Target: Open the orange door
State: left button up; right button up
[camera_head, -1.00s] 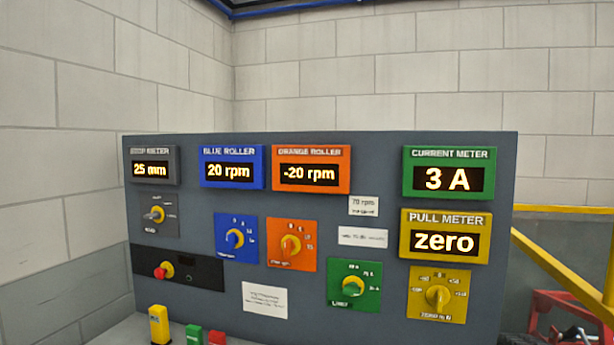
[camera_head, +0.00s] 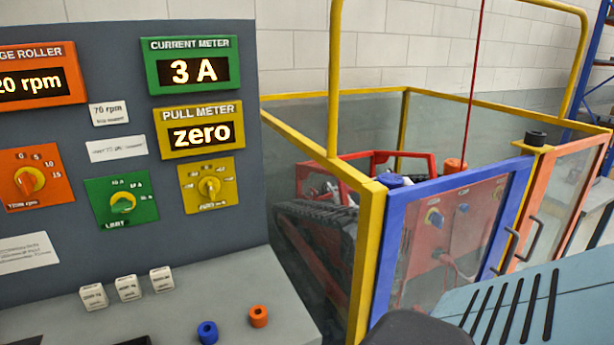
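The orange door (camera_head: 568,190) is at the right of the head view. It is a glass pane in an orange frame. A dark upright handle (camera_head: 534,238) is on its left side. It stands beside a blue-framed glass door (camera_head: 450,225), which has its own dark handle (camera_head: 508,250). Both doors appear shut. Neither of my grippers is in view.
A yellow-railed enclosure (camera_head: 370,245) holds a red tracked machine (camera_head: 330,235). A grey control panel (camera_head: 100,150) with meters and knobs stands on the left. A teal slotted surface (camera_head: 480,310) and a dark rounded shape (camera_head: 412,330) fill the lower right foreground.

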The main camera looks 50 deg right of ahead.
aim_at(542, 175)
jog(key=k+l+z, duration=0.1)
jog(key=k+l, duration=0.15)
jog(key=l, duration=0.35)
jog(key=k+l, duration=0.2)
jog(key=l, duration=0.4)
jog(key=k+l+z, duration=0.15)
jog(key=l, duration=0.5)
jog(key=k+l, duration=0.25)
jog(key=l, duration=0.35)
jog(key=k+l+z, duration=0.15)
jog(key=l, duration=0.5)
jog(key=k+l, duration=0.2)
jog(key=l, duration=0.45)
jog(key=k+l+z, duration=0.15)
jog(key=l, duration=0.5)
jog(key=k+l, duration=0.15)
jog(key=l, duration=0.55)
jog(key=z, duration=0.05)
